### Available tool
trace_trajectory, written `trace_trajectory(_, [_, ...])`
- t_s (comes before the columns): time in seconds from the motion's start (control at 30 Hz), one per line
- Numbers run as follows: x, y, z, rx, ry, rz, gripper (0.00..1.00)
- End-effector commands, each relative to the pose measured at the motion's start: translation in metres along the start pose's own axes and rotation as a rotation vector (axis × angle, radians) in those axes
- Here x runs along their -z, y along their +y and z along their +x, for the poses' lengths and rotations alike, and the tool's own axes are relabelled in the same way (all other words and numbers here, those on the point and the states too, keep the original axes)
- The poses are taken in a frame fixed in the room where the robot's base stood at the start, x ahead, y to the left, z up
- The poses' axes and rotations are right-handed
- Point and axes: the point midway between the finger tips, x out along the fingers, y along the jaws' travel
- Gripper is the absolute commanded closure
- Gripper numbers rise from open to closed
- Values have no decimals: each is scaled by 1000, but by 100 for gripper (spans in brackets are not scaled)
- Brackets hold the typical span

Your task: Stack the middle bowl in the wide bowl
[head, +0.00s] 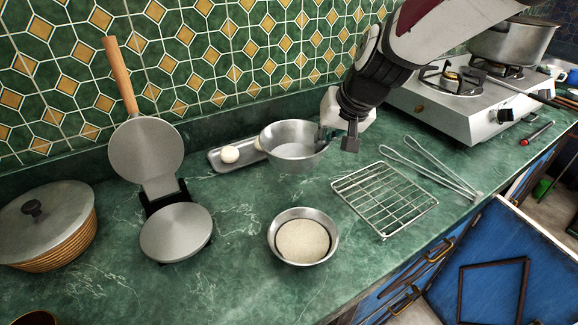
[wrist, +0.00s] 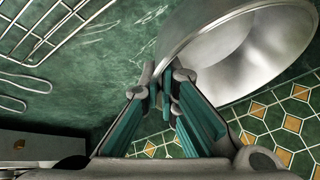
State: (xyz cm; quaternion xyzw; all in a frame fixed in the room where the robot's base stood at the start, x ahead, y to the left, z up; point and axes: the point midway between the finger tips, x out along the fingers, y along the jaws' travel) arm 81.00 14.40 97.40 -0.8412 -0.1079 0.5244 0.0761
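A steel bowl (head: 292,152) is at the back of the counter, in front of the tiled wall. My gripper (head: 338,138) is at its right rim. The same bowl (wrist: 235,62) fills the upper right of the wrist view, and its rim runs between my gripper's fingers (wrist: 168,88), which are closed on it. I cannot tell whether it is clear of the counter. A second steel bowl (head: 274,236) stands upright, nearer the front, with a pale, flour-like filling (head: 303,241). The views do not settle which bowl is the middle one and which the wide one.
A wire rack (head: 384,198) and tongs (head: 440,168) lie right of the bowls. A small tray (head: 218,158) with a pale ball (head: 229,154) is at the back left. An open flat press (head: 176,232) and lidded basket (head: 60,235) stand left. The hotplate (head: 455,112) is right.

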Motion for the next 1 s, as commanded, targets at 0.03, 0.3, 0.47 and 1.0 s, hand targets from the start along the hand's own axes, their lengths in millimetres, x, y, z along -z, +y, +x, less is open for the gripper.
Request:
trace_trajectory(0.03, [-5,3,10,-2,-4,1,100])
trace_trajectory(0.3, [-21,12,41,0,-3,2,100])
trace_trajectory(0.47, [-32,19,64,-1,-2,3,100])
trace_trajectory(1.0, [-38,21,75,0,-1,0,95])
